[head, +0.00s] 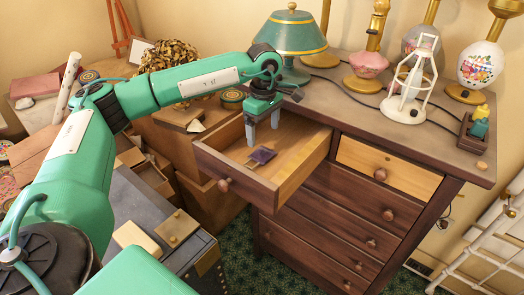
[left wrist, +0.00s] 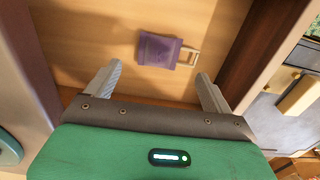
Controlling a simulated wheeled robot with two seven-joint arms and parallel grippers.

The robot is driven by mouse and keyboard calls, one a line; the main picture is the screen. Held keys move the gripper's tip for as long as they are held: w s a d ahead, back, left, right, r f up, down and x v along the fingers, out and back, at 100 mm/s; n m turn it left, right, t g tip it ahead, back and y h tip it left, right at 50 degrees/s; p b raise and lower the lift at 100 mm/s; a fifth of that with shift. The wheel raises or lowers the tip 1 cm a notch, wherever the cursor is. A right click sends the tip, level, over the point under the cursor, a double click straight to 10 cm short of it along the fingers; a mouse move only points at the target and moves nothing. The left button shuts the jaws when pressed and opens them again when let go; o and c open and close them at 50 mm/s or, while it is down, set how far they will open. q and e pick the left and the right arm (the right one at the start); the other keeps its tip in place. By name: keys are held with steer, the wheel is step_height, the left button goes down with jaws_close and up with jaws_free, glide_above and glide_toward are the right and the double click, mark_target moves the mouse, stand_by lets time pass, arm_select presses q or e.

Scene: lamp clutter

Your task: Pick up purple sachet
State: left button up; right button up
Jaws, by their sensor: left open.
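The purple sachet (head: 262,155) lies on the bottom of an open wooden drawer (head: 240,183) in the head view. In the left wrist view the sachet (left wrist: 158,49) lies flat, with a pale rectangular loop at its right side. My left gripper (head: 262,139) points down into the drawer just above the sachet. In the left wrist view its fingers (left wrist: 157,82) are spread apart and empty, with the sachet ahead of the gap between them. They do not appear to touch it. My right gripper is not in view.
The drawer's walls stand close around my left gripper. A dark wooden dresser (head: 345,215) holds a green lamp (head: 292,35), a white lamp frame (head: 408,90) and other lamps on its top. A grey chest (head: 150,215) and stacked boxes stand at the left.

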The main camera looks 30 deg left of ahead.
mark_target(262, 151)
arm_select(q)
steer(key=shift+w+a+f, duration=0.15)
steer(key=shift+f, duration=0.5)
steer(key=shift+w+a+f, duration=0.1)
steer(key=shift+a+f, duration=0.05)
steer(key=shift+f, duration=0.45)
steer(key=shift+s+d+f+p, duration=0.15)
steer(key=shift+f+p, duration=0.2)
steer(key=shift+p, duration=0.2)
step_height(262, 151, down, 4)
steer(key=shift+f+p, duration=0.1)
steer(key=shift+p, duration=0.9)
steer(key=shift+f, duration=0.2)
steer(key=c, duration=1.1)
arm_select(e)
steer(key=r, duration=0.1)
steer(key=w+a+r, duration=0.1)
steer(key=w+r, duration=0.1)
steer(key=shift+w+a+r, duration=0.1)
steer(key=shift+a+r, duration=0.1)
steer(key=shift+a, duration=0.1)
arm_select(q)
steer(key=shift+o, duration=0.2)
steer(key=shift+r, duration=0.1)
